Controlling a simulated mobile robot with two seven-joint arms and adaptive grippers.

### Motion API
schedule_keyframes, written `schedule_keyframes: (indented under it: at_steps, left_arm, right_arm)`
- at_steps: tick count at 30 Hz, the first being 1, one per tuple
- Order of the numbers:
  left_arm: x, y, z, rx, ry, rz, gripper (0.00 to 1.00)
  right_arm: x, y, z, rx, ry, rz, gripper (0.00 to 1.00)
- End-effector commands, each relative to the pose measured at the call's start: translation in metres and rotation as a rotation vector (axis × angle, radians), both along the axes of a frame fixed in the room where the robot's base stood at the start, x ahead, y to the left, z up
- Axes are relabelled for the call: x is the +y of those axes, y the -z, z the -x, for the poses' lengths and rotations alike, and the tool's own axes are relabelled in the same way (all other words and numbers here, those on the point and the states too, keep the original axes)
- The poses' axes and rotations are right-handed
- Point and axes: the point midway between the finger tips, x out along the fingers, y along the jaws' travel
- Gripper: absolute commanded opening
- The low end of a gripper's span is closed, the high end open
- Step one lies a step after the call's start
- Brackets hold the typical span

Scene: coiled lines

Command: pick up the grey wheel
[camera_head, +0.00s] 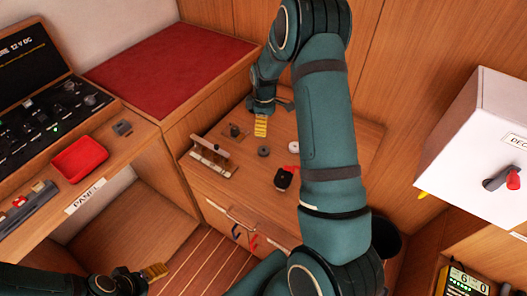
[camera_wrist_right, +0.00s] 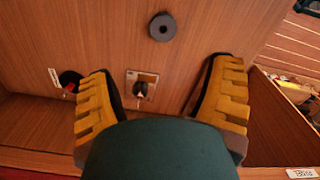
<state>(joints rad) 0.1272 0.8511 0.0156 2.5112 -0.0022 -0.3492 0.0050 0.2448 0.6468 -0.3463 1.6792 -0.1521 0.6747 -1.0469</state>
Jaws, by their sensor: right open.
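The grey wheel (camera_head: 263,151) is a small dark ring with a centre hole, lying flat on the wooden top. In the right wrist view the wheel (camera_wrist_right: 162,27) lies near the top edge, beyond the fingertips and apart from them. My right gripper (camera_head: 261,126) is above the wooden top, just behind the wheel in the head view. In the wrist view its two yellow fingers (camera_wrist_right: 160,92) are wide apart with nothing held. My left gripper (camera_head: 154,271) is at the lower left, away from the wheel; its opening is unclear.
A small plate with a dark knob (camera_head: 234,131) is left of the wheel; it also shows between the fingers (camera_wrist_right: 142,88). A wooden rail piece (camera_head: 211,158) and a black object (camera_head: 284,178) stand nearby. A white box (camera_head: 480,130) is at right. My right arm hides part of the top.

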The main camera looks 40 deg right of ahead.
Motion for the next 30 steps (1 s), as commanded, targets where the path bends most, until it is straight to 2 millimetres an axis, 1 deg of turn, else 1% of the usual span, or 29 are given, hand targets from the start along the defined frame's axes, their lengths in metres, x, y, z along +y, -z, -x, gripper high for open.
schedule_keyframes:
  at_steps: [2, 4, 9, 13, 16, 23, 26, 30]
  left_arm:
    - [0.000, 0.002, 0.000, -0.001, 0.000, 0.000, 0.67]
    - [0.000, 0.004, -0.001, -0.001, 0.000, 0.000, 0.67]
    - [0.000, 0.010, -0.002, -0.004, 0.000, -0.001, 0.67]
    - [0.000, 0.014, -0.002, -0.006, -0.001, -0.001, 0.67]
    - [0.000, 0.016, -0.003, -0.007, -0.002, -0.001, 0.67]
    - [0.000, 0.018, -0.003, -0.008, -0.002, -0.001, 0.67]
    - [0.001, 0.021, -0.004, -0.010, -0.003, -0.001, 0.67]
    - [0.001, 0.026, -0.005, -0.012, -0.002, -0.003, 0.67]
  right_arm:
    - [-0.004, 0.004, 0.000, 0.005, -0.008, 0.003, 0.81]
    - [-0.004, 0.015, 0.001, 0.009, -0.009, 0.002, 0.81]
    - [-0.003, 0.049, 0.001, 0.008, -0.009, 0.002, 0.81]
    - [-0.003, 0.070, 0.001, 0.007, -0.007, 0.001, 0.81]
    - [-0.003, 0.079, 0.001, 0.006, -0.007, 0.002, 0.81]
    - [-0.002, 0.090, 0.002, 0.005, -0.007, 0.002, 0.81]
    - [0.000, 0.101, 0.005, 0.006, -0.006, 0.002, 0.81]
    - [0.002, 0.123, 0.007, 0.006, -0.006, 0.002, 0.81]
